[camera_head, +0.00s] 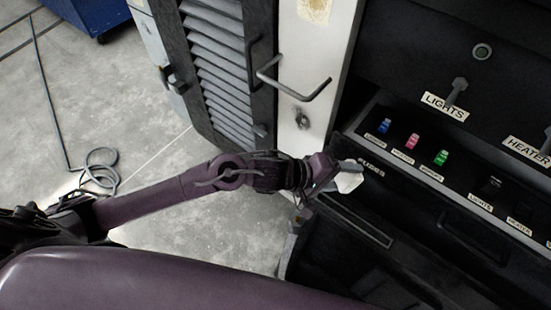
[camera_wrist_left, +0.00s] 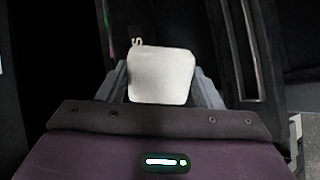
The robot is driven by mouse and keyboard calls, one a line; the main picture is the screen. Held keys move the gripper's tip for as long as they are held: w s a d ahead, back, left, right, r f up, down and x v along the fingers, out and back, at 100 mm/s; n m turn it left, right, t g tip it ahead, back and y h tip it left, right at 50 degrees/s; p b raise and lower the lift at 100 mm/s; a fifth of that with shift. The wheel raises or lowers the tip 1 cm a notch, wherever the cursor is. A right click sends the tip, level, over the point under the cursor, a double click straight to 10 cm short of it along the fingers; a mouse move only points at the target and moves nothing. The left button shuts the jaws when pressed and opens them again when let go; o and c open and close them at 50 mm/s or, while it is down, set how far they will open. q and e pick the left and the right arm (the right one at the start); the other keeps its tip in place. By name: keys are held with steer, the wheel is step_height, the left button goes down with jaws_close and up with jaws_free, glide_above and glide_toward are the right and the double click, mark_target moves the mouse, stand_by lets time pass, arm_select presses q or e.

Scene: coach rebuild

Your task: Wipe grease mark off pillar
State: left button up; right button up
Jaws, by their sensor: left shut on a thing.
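The pale pillar (camera_head: 312,75) stands upright between the louvred door and the dark control cabinet. A tan, blotchy patch (camera_head: 315,9) shows on it at the picture's top edge; I cannot tell whether it is the grease mark. My left gripper (camera_head: 337,184) is shut on a white pad (camera_head: 351,181), in front of the fuse panel, below and right of the pillar, apart from the patch. In the left wrist view the white pad (camera_wrist_left: 162,76) sits between the fingers of my left gripper (camera_wrist_left: 163,92) and hides part of them. My right gripper is out of view.
A bent grab handle (camera_head: 294,88) juts from the pillar, with a lock (camera_head: 302,119) below it. The louvred door (camera_head: 218,70) stands left. Coloured fuses (camera_head: 412,141) and switches fill the cabinet at right. A cable (camera_head: 98,172) lies on the floor near a blue bin (camera_head: 90,14).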

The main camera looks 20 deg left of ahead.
mark_target(301, 131)
arm_select(q)
steer(key=w+a+f+n+t, duration=0.1)
steer(key=a+t, duration=0.1)
steer(key=w+a+n+t, duration=0.1)
steer(key=a+t, duration=0.1)
steer(key=w+a+f+n+t+b, duration=0.1)
steer(key=w+a+n, duration=0.1)
steer(key=a, duration=0.1)
steer(key=shift+a+f+t+y, duration=0.1)
steer(key=shift+f+t+y, duration=0.25)
steer(key=shift+t+y, duration=0.05)
steer(key=a+f+n+t+y+b, duration=0.1)
steer(key=a+f+n+t+y, duration=0.3)
steer(key=a, duration=0.6)
steer(key=shift+t, duration=0.4)
steer(key=shift+r+b+x, duration=0.15)
steer(key=shift+b+x, duration=0.6)
steer(key=shift+x, duration=0.8)
steer(key=shift+r+b+x, duration=0.2)
steer(key=shift+b+x, duration=0.5)
steer(key=shift+x, duration=0.85)
steer(key=shift+w+r, duration=0.1)
steer(key=shift+w, duration=0.15)
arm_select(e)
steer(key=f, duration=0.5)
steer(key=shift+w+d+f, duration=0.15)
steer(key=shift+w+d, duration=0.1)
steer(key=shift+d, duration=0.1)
